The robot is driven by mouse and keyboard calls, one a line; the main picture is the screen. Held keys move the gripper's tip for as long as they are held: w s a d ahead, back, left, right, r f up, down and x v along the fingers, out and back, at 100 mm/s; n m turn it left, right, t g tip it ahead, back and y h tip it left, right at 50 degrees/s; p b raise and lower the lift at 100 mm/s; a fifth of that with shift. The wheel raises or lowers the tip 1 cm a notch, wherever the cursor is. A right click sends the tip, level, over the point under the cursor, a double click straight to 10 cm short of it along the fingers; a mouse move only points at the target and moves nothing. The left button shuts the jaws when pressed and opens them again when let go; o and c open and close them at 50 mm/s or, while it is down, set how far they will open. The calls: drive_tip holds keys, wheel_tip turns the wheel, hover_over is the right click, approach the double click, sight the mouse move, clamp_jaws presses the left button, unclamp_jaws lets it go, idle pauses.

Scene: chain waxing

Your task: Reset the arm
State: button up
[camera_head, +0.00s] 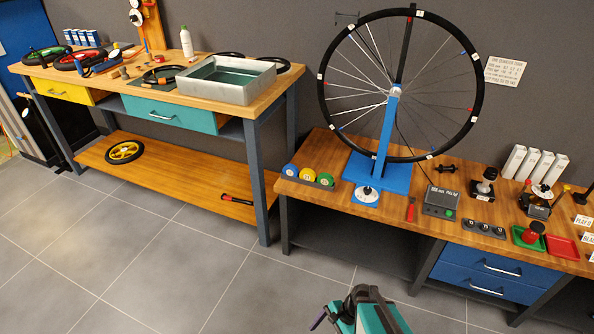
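My arm shows only in part, as teal and black links at the bottom edge of the head view, right of the middle. It is over the grey floor in front of the right workbench (340,148), apart from both benches. A small dark piece sticks out at its left side, but I cannot tell whether it belongs to my gripper. No fingers can be made out clearly, and I see nothing held. The rest of the arm is cut off by the frame.
A wheel (480,84) stands on a blue stand (385,140) on the right workbench, with small tools beside it. The left workbench (283,84) carries a metal tray (262,84), a white bottle (187,42) and small wheels. The tiled floor (130,260) in front is clear.

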drive_tip(key=s+d+f+n+g+h, duration=0.1)
drive_tip(key=s+d+n+h, duration=0.4)
drive_tip(key=n, duration=0.8)
drive_tip(key=s+d+g, duration=0.1)
drive_tip(key=s+d, duration=0.2)
drive_tip(key=s, duration=0.2)
drive_tip(key=shift+g, duration=0.3)
